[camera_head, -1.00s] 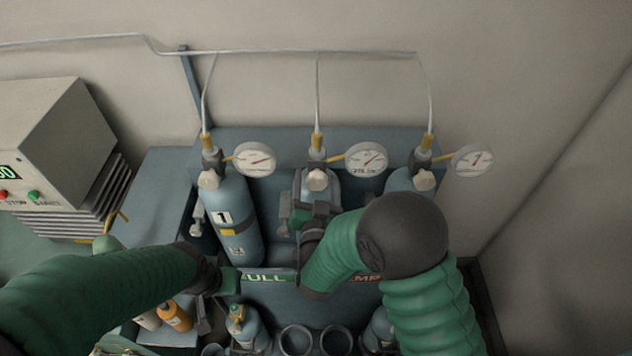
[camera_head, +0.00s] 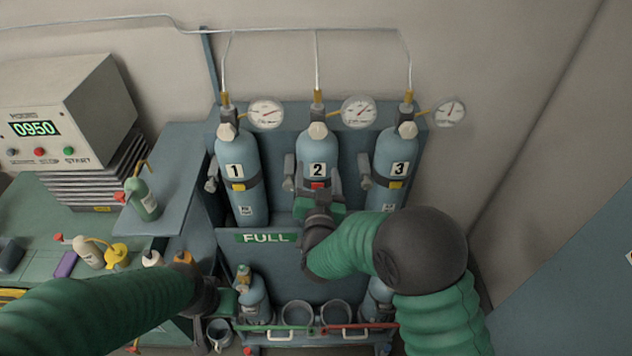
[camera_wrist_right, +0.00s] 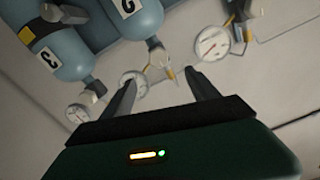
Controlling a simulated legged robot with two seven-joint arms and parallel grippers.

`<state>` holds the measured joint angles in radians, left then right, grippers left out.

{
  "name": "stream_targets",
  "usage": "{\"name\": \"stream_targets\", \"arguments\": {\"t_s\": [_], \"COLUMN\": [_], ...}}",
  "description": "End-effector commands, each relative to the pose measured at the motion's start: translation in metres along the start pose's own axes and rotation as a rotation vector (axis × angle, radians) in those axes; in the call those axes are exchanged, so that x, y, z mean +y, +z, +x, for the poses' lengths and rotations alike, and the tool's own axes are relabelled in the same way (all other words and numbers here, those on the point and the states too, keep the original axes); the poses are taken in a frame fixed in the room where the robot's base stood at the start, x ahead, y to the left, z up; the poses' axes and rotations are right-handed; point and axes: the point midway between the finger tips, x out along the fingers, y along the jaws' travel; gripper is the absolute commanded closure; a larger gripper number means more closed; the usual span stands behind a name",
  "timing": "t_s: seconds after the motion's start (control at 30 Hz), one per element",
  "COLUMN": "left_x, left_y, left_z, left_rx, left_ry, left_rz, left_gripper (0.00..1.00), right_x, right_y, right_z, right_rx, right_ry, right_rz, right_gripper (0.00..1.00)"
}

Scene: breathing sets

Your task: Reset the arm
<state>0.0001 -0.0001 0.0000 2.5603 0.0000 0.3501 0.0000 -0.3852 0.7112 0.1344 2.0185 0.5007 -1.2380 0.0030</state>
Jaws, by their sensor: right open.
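My right gripper (camera_head: 317,178) is open in front of cylinder 2 (camera_head: 317,148), over its lower part. In the right wrist view, the two dark fingers of the right gripper (camera_wrist_right: 158,80) stand apart with nothing between them. Cylinder 2 also shows in the right wrist view (camera_wrist_right: 128,18), beside cylinder 3 (camera_wrist_right: 62,50). My left gripper (camera_head: 222,301) is low at the left, near a small blue cylinder (camera_head: 254,303) in the lower rack. Its fingers are too hidden to tell open from shut.
Cylinder 1 (camera_head: 240,178) and cylinder 3 (camera_head: 396,155) stand upright in the rack, with round gauges above. A green FULL sign (camera_head: 266,238) is below cylinder 1. A machine (camera_head: 70,115) reading 0950 stands left, with small bottles (camera_head: 144,199) near it.

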Motion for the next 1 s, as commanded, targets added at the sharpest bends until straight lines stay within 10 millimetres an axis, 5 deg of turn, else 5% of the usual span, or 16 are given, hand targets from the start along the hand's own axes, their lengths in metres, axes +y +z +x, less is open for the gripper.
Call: {"name": "stream_targets", "arguments": {"t_s": [0.5,0.67,0.77,1.0], "left_x": [0.000,0.000,0.000,0.000], "left_y": [0.000,0.003,0.006,0.012], "left_z": [0.001,0.012,0.026,0.051], "left_rx": [0.001,0.001,0.000,0.000], "left_ry": [0.000,0.000,0.000,0.000], "left_rz": [0.000,0.000,0.000,0.000], "left_gripper": [0.64,0.64,0.64,0.64], "right_x": [0.000,0.025,0.067,0.184], "right_y": [-0.001,0.016,0.044,0.103], "right_z": [0.000,-0.007,-0.035,-0.199], "right_rx": [-0.002,-0.155,-0.403,-1.045], "right_ry": [0.000,-0.004,0.006,0.120], "right_rz": [-0.001,-0.032,-0.085,-0.200], "right_gripper": [0.31,0.31,0.31,0.31]}}
